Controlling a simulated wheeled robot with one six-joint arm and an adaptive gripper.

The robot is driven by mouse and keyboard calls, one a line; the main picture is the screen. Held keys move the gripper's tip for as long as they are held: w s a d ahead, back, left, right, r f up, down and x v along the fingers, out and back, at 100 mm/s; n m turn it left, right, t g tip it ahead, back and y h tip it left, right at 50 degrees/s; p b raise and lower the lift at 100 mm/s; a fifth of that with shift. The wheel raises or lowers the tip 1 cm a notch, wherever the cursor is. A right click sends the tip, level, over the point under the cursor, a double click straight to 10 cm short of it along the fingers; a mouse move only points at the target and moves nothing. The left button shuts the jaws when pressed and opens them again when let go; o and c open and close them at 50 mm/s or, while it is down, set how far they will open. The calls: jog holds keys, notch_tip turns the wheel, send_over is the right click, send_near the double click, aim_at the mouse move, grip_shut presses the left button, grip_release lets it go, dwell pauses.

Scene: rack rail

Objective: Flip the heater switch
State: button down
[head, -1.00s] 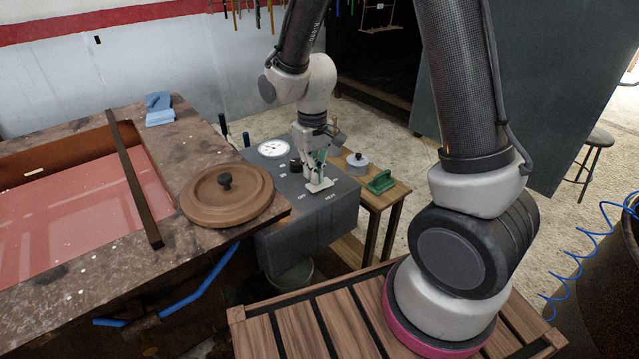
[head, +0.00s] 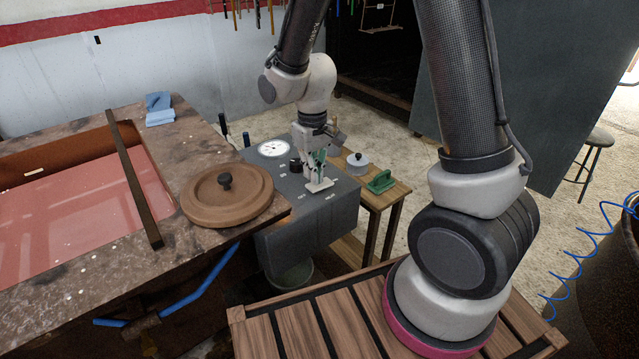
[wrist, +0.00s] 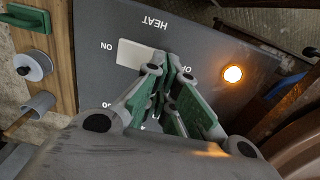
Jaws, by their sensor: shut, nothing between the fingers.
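The heater panel (head: 325,215) is a dark grey box beside the bench. It also shows in the wrist view (wrist: 200,50), marked HEAT, with ON at the left and OFF partly covered at the right. A pale switch plate (wrist: 135,55) lies between these marks and shows in the head view (head: 320,186). An amber lamp (wrist: 232,74) on the panel is lit. My gripper (wrist: 172,62) is shut and empty, its green-sided fingertips over the OFF side of the plate. In the head view, my gripper (head: 317,178) points down at the plate. The fingers hide part of the switch; I cannot tell contact or its position.
A round gauge (head: 273,148) and a black knob (head: 295,165) stand on the panel near my gripper. A round wooden lid (head: 227,195) lies on the bench at the left. A small wooden table (head: 395,196) behind holds a green-handled block (head: 381,182) and a grey knobbed disc (head: 357,162).

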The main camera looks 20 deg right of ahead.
aim_at(313, 186)
jog(key=shift+f, duration=1.15)
dwell(0.4)
jog(key=shift+r, duration=3.5)
jog(key=s+d+r+m+t, duration=0.3)
jog(key=s+d+r+t, duration=0.1)
jog(key=s+d+r, duration=1.1)
jog(key=s+r, duration=0.3)
jog(key=s, duration=0.1)
jog(key=shift+m, duration=0.3)
jog(key=shift+a, duration=0.15)
